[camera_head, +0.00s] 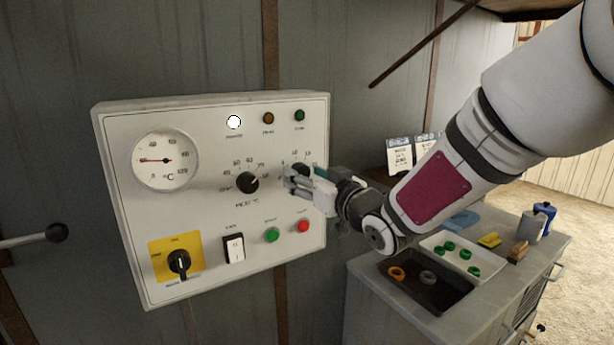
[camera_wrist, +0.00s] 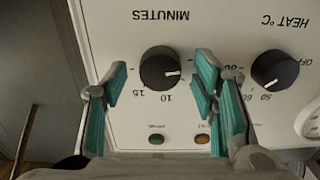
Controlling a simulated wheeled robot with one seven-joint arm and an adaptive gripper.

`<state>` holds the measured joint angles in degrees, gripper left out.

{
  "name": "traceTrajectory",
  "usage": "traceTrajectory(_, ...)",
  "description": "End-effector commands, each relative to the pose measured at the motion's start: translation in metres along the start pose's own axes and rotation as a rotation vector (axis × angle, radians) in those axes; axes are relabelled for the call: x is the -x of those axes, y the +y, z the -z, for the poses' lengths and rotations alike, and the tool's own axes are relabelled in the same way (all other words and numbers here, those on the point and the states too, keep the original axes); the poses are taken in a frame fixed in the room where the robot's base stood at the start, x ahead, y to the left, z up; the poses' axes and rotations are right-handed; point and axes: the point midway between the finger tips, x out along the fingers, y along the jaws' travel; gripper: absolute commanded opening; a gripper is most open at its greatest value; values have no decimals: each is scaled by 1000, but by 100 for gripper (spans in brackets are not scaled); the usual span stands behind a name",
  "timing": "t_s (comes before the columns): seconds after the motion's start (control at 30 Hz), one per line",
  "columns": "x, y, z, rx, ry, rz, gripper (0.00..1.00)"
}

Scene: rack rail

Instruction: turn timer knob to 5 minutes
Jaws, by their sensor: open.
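The timer knob (camera_wrist: 160,67) is a round black dial above the word MINUTES, which appears upside down in the wrist view. Its white pointer line points right in that view, toward the right finger. The marks 10 and 15 are readable; a mark near the pointer is partly hidden by that finger. In the head view the timer knob (camera_head: 299,169) is mostly covered by my gripper (camera_head: 294,178). My gripper (camera_wrist: 161,80) is open, with teal finger pads on either side of the knob and visible gaps to it.
The heat knob (camera_wrist: 275,70) sits close beside the right finger. The white panel (camera_head: 210,212) also carries a dial gauge (camera_head: 165,160), a yellow-backed rotary switch (camera_head: 178,262), a white rocker switch (camera_head: 234,248), and green (camera_head: 272,235) and red (camera_head: 303,226) buttons. A cluttered bench (camera_head: 365,275) stands below right.

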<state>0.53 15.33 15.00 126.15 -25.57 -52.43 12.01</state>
Motion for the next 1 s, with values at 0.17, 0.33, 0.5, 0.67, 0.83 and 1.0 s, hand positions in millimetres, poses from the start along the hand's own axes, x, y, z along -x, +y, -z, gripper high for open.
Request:
traceTrajectory(0.17,-1,0,0,0,-1,0,53)
traceTrajectory(0.33,-1,0,0,-1,-1,0,35)
traceTrajectory(0.5,-1,0,0,-1,-1,0,5)
traceTrajectory(0.67,-1,0,0,-5,-1,0,5)
traceTrajectory(0.83,-1,0,0,-43,-1,1,5)
traceTrajectory(1.0,0,-1,0,-135,-1,1,5)
